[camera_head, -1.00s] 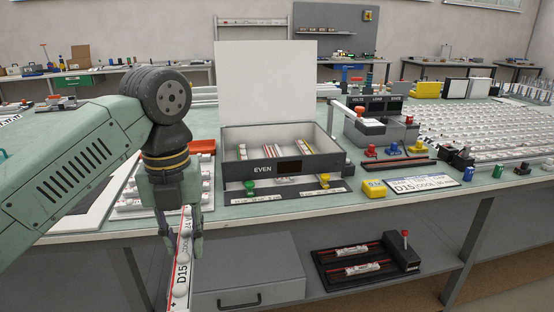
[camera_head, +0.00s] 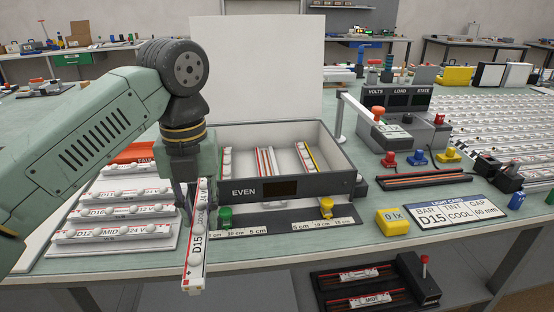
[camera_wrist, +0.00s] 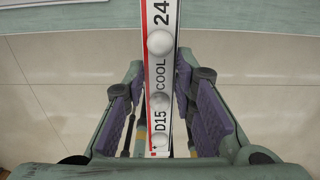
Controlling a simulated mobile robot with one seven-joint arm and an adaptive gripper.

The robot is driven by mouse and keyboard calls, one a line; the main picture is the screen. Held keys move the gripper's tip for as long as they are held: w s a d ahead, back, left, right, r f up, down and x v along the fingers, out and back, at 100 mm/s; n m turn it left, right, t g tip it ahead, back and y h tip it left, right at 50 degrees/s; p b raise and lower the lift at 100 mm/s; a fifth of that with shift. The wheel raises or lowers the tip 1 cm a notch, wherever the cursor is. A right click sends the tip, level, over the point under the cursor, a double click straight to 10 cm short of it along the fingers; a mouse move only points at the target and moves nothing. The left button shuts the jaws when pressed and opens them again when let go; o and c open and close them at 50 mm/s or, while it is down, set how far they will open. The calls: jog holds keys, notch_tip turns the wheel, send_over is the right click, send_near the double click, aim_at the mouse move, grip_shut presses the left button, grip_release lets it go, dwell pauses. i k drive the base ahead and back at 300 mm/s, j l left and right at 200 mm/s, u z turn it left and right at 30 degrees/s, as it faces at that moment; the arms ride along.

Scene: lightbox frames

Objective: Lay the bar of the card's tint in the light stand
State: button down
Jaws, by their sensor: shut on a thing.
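My gripper (camera_head: 187,205) is shut on a white bar marked D15 COOL 24 V (camera_head: 200,230), which has a red edge and round lenses. The bar hangs tilted over the table's front edge. In the wrist view, the bar (camera_wrist: 158,70) runs between the purple pads of my gripper (camera_wrist: 162,115). The light card (camera_head: 460,213) reads bar D15, tint COOL, gap 60 mm. A grey tray marked EVEN (camera_head: 315,190) stands right of my gripper and holds several bars. I cannot tell for certain which fixture is the light stand; a low black rack with red strips (camera_head: 437,177) lies empty.
A white rack (camera_head: 165,240) with several bars stands left of my gripper. A tall white panel (camera_head: 255,70) rises behind the tray. A yellow 0.1x block (camera_head: 392,222), colored clips and a meter unit (camera_head: 405,100) stand to the right. A black fixture (camera_head: 415,285) sits on the lower shelf.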

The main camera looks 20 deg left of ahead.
aim_at(268, 172)
jog(key=i, duration=1.15)
